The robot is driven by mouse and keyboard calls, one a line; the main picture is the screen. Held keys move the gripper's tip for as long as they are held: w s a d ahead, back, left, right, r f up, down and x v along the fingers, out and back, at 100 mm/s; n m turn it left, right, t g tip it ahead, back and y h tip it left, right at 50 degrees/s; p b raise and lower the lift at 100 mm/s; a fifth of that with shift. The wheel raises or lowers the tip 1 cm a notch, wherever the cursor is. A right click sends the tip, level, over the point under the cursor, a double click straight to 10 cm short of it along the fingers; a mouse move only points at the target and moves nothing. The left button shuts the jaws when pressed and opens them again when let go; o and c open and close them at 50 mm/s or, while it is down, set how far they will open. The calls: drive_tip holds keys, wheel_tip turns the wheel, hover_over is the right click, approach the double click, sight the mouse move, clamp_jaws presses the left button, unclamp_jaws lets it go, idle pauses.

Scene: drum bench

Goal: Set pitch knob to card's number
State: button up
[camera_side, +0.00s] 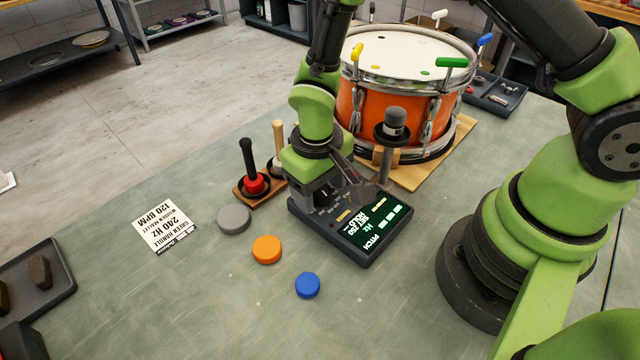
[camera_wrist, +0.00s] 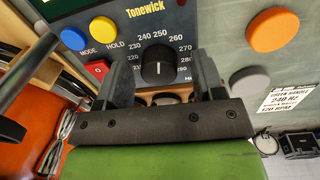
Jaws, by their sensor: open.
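The tuner box (camera_side: 372,250) lies on the bench with its screen (camera_side: 378,222) lit; its small text is upside down here. I cannot tell exactly which number the line points to. My gripper (camera_wrist: 162,78) is open over the box, one finger on each side of the knob; contact is not clear. In the side view my gripper (camera_side: 345,187) hides the knob. The white card (camera_side: 164,226) lies flat and reads green handle, 240 Hz, wooden mallet, 120 BPM.
An orange drum (camera_side: 372,108) stands close behind the box, with a green-handled key (camera_side: 452,62) on its rim. A mallet stand (camera_side: 252,190) is left of the box. Grey (camera_side: 234,218), orange (camera_side: 267,249) and blue (camera_side: 307,285) discs lie on the bench.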

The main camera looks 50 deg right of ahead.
drive_tip(key=c, duration=0.9)
drive_tip(key=shift+n, duration=0.3)
drive_tip(key=shift+s+n, duration=0.1)
drive_tip(key=shift+n, duration=2.5)
drive_tip(key=o, duration=0.9)
